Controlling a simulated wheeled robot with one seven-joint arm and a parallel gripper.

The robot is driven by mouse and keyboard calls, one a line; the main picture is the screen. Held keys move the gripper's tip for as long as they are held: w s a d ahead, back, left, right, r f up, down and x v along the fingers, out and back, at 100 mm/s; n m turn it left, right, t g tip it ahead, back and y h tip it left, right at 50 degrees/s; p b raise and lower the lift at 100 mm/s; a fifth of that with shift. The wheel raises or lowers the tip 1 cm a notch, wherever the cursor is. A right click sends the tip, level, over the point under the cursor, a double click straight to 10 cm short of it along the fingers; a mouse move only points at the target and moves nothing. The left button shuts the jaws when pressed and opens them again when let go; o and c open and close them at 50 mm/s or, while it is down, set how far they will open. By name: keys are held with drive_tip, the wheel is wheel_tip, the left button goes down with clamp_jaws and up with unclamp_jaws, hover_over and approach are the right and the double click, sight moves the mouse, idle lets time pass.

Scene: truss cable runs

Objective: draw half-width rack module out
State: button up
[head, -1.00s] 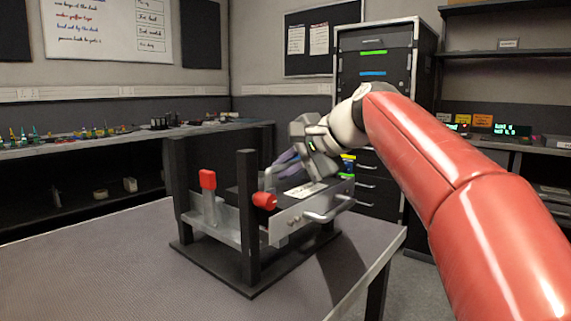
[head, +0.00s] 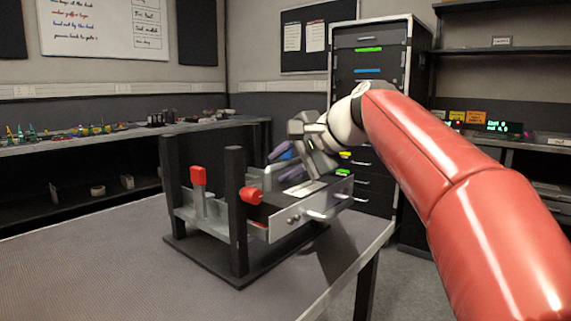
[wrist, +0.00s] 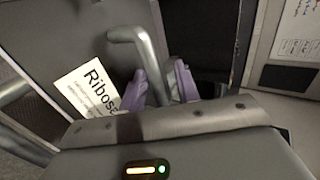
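The rack module shows a grey front panel (head: 309,211) and sits partly out of the right side of a black open frame (head: 237,212). A pale label (head: 303,188) lies on it; in the wrist view the label (wrist: 88,92) reads "Ribose". My gripper (head: 284,162) reaches it from above. Its purple fingers lie either side of a bent silver handle (wrist: 150,58) in the wrist view. They appear shut on it, though the contact is partly hidden. A red-tipped lever (head: 250,196) stands beside the module; another red-tipped lever (head: 198,177) stands farther left.
The frame stands on a grey table (head: 110,255) whose left part is clear. A tall rack cabinet (head: 375,110) stands behind. A bench with small items (head: 100,130) runs along the left wall. My red arm covers the right side.

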sight(314, 190)
drive_tip(key=shift+d+f, duration=0.1)
drive_tip(key=shift+d, duration=0.05)
drive_tip(key=p+v, duration=0.1)
drive_tip(key=v, duration=0.6)
drive_tip(key=shift+s+d+r, duration=0.15)
drive_tip(key=shift+s+r, duration=0.1)
drive_tip(key=shift+r, duration=0.1)
